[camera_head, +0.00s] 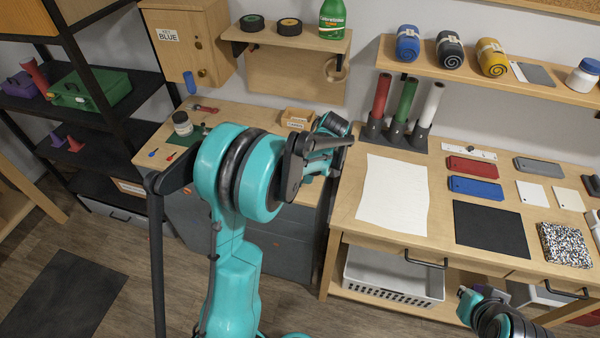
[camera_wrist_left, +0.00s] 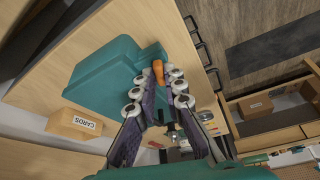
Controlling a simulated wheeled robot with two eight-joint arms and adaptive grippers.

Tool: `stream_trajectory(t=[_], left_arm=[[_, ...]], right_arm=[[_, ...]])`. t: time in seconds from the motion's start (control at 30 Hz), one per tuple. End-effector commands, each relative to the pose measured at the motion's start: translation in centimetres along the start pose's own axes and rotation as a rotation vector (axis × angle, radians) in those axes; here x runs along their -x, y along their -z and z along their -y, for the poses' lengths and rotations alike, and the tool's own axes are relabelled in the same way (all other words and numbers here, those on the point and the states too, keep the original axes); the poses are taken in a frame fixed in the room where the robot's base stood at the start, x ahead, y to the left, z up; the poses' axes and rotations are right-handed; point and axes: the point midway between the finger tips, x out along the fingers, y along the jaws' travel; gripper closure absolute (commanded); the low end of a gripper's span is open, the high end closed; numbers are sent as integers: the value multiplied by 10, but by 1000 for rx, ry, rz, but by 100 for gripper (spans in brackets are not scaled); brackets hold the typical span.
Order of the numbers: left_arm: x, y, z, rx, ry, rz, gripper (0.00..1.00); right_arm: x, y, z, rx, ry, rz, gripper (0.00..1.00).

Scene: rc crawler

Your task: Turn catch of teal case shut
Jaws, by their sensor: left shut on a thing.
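The teal case (camera_wrist_left: 105,75) lies on the wooden worktop in the left wrist view. Its orange catch (camera_wrist_left: 158,70) stands at the edge facing my gripper. My left gripper (camera_wrist_left: 157,88) has its roller-tipped fingers on both sides of the catch and is shut on it. The catch's lower part is hidden between the fingers. In the head view my teal left arm covers the case, and the left fingertips cannot be made out. Part of my right arm shows at the bottom right there, but its gripper fingers do not.
The cards box (camera_wrist_left: 75,122) stands beside the case; it also shows in the head view (camera_head: 298,118). A jar (camera_head: 182,123) and small tools are at the left of that worktop. A wooden key cabinet (camera_head: 190,45) and shelf (camera_head: 290,40) hang above.

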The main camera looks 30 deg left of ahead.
Motion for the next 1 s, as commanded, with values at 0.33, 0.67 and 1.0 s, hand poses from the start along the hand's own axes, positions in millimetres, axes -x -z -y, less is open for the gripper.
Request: stream_trajectory(t=[0.33, 0.67, 1.0], left_arm=[[0, 0, -3, 212, 88, 0, 100], [0, 0, -4, 294, 122, 1, 100], [0, 0, -4, 302, 125, 1, 100]], right_arm=[[1, 1, 0, 0, 0, 0, 100], [2, 1, 0, 0, 0, 0, 100], [2, 1, 0, 0, 0, 0, 100]])
